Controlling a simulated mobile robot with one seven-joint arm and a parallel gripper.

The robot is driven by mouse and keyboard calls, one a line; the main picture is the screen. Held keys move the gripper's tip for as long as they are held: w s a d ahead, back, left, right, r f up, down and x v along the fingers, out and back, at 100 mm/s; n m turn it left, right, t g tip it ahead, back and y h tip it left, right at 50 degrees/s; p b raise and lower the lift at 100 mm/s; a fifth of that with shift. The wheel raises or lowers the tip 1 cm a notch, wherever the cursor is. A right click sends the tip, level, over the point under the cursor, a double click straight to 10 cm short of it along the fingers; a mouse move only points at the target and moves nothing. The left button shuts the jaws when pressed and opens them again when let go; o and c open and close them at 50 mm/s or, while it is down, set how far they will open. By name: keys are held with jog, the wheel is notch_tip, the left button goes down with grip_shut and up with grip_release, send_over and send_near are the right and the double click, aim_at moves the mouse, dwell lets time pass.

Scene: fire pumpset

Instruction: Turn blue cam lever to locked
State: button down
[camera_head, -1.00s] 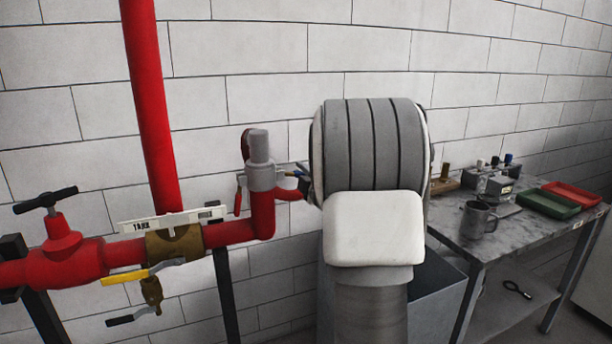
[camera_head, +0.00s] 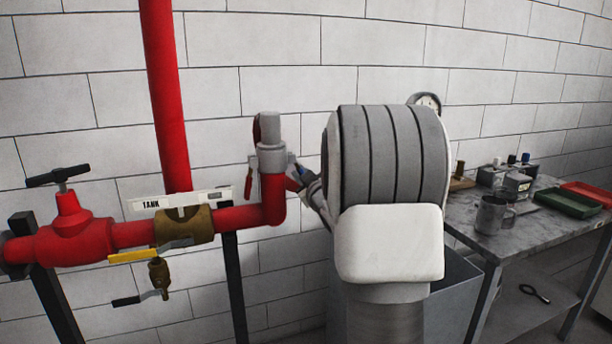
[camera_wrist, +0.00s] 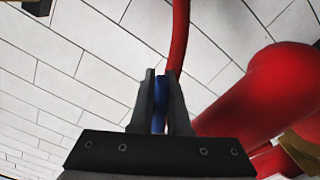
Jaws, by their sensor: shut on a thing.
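The blue cam lever (camera_wrist: 159,103) stands between the two fingers of my gripper (camera_wrist: 160,82) in the wrist view, and the fingers are shut on it. In the head view my gripper (camera_head: 304,176) is small, just right of the grey coupling (camera_head: 271,158) on the red pipe. A little blue shows at its fingers there. My arm's large grey link covers part of the view to the right of the gripper. The lever's exact angle and its pivot are too small or hidden to tell.
A red pipe (camera_wrist: 262,98) passes close to the right of my gripper in the wrist view. At left are a red valve (camera_head: 71,232), a brass fitting (camera_head: 183,226) and a yellow lever (camera_head: 133,256). A table (camera_head: 468,209) with a mug (camera_head: 490,215) and trays stands right.

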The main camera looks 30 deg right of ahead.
jog(key=shift+w+a+f+m+b, duration=0.1)
jog(key=shift+a+f+m+b, duration=0.2)
jog(key=shift+m, duration=0.35)
jog(key=shift+w+a+m+b, duration=0.1)
jog(key=shift+a+m, duration=0.3)
jog(key=shift+m, duration=0.25)
jog(key=c, duration=0.9)
grip_release()
jog(key=p+v, duration=0.1)
jog(key=v, duration=1.6)
jog(key=shift+s, duration=0.25)
